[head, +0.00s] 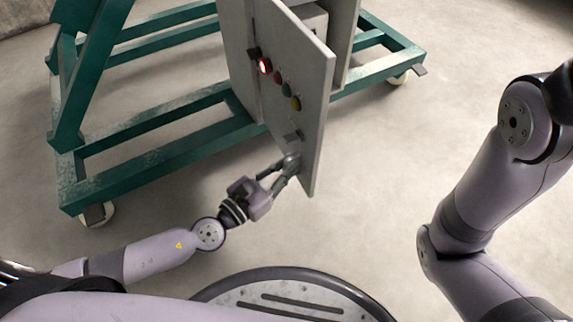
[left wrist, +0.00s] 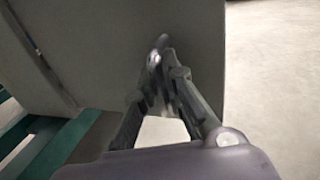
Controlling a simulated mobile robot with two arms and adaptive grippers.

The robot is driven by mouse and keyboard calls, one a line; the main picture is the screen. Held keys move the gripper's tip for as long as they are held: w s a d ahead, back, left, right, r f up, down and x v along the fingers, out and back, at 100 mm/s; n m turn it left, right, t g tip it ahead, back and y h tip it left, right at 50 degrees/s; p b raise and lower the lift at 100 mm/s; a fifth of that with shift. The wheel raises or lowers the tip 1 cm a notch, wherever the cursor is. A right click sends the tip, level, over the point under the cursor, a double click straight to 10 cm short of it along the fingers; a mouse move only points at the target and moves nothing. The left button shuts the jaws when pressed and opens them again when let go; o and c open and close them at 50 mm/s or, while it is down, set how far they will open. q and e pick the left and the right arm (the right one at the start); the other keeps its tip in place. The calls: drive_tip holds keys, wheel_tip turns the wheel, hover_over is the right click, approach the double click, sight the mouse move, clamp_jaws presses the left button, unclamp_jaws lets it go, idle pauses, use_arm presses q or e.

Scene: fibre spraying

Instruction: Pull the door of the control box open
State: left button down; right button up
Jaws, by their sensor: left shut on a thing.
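The control box (head: 240,55) is grey and mounted on a green wheeled frame. Its door (head: 309,95) stands swung outward, with a gap between it and the box body at the right. The door carries a lit red lamp and several coloured buttons. My left gripper (head: 290,165) is at the lower part of the door, shut on the door handle (left wrist: 158,50). The fingers hide most of the handle. In the left wrist view the door panel (left wrist: 195,50) fills the upper middle behind the fingers. My right gripper is out of view.
The green frame (head: 150,150) spreads behind and left of the door, with wheels at its corners. My right arm is bent at the right. The concrete floor (head: 385,170) between the door and that arm is clear.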

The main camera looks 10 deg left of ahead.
use_arm(q)
drive_tip(key=shift+s+d, duration=0.1)
drive_tip(key=c, duration=1.9)
unclamp_jaws()
drive_tip(key=shift+r, duration=0.1)
drive_tip(key=shift+c, duration=0.2)
drive_tip(key=v, duration=1.2)
